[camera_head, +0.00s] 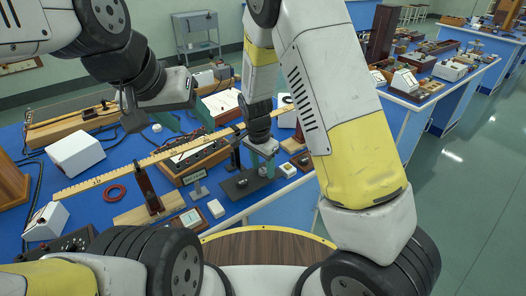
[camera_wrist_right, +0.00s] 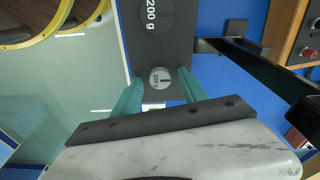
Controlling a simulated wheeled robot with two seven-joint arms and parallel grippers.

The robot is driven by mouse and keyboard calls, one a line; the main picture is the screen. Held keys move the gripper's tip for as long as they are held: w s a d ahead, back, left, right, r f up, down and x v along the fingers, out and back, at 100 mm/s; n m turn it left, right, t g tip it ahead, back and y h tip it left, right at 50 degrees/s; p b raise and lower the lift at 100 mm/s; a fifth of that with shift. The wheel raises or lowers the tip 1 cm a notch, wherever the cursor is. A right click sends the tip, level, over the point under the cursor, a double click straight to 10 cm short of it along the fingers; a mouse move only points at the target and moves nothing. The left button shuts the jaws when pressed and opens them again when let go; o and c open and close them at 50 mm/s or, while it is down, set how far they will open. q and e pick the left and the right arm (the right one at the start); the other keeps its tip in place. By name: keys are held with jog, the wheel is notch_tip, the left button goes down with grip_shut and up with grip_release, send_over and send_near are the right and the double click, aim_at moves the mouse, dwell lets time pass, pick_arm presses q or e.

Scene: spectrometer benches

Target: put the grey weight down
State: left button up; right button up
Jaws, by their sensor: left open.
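My right gripper (camera_head: 262,150) points down over a dark plate (camera_head: 238,187) on the blue bench. In the right wrist view, its teal fingers (camera_wrist_right: 159,78) stand apart on either side of a small grey weight (camera_wrist_right: 160,77). Dark plate shows between the weight and each finger, so I see no grip on it. The weight appears to be on the plate, near its end; its exact height is unclear. A larger dark round marked 200 g (camera_wrist_right: 155,18) lies farther along the plate. My left gripper (camera_head: 187,118) is open and empty above the bench.
A long wooden rule (camera_head: 130,172) crosses the bench behind the plate. A wooden box (camera_head: 195,160), a red ring (camera_head: 115,193) and white boxes (camera_head: 76,153) stand around. A wood-topped round stool (camera_head: 265,250) is in front. Other benches are at the right.

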aim_at(260, 172)
jog(key=s+d+r+n+y, duration=0.1)
jog(key=s+d+r, duration=0.1)
jog(key=r, duration=0.7)
jog(key=s+d+r+n+y, duration=0.1)
jog(key=s+r, duration=0.1)
jog(key=r, duration=0.7)
jog(key=s+d+r+n+t, duration=0.2)
jog(key=s+d+r+n, duration=0.1)
jog(key=s+d+r, duration=0.2)
jog(key=s+d+r+n+t+y, duration=0.1)
jog(key=s+d+r+n+t, duration=0.2)
jog(key=s+d+r, duration=0.3)
jog(key=s+n, duration=0.1)
jog(key=s, duration=0.3)
jog(key=shift+s+d+r, duration=0.2)
jog(key=shift+s+r, duration=0.05)
jog(key=shift+r, duration=0.1)
